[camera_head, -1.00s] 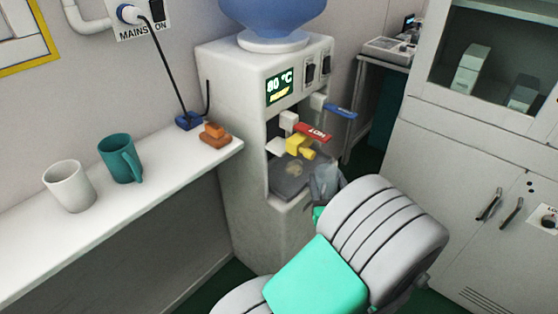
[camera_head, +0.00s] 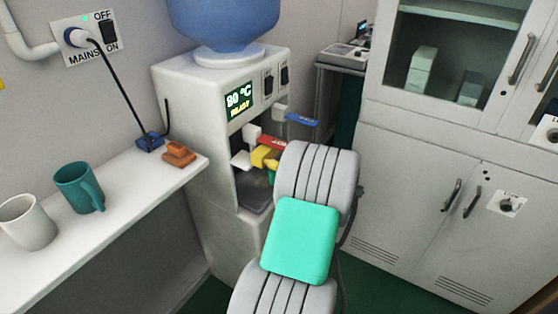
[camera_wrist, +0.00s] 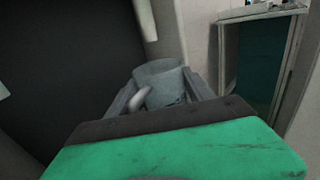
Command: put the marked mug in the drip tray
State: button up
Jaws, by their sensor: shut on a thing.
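In the wrist view a grey-white mug (camera_wrist: 165,76) stands between the two fingers of my gripper (camera_wrist: 160,90), which is shut on it. Its handle points toward the camera and left. I cannot clearly read a mark on it.
A white mug (camera_head: 27,222) and a teal mug (camera_head: 79,188) stand on the shelf (camera_head: 140,190), left of the dispenser (camera_head: 205,115). A red tap (camera_head: 268,142), a yellow part (camera_head: 263,157) and a blue tap (camera_head: 301,119) jut over the bay. A cabinet (camera_head: 420,190) stands right.

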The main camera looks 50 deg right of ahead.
jog(key=shift+f+b, duration=1)
jog(key=shift+f, duration=0.85)
jog(key=o, duration=1.4)
jog(key=shift+c, duration=0.2)
jog(key=shift+r, duration=0.2)
jog(key=v, duration=1.2)
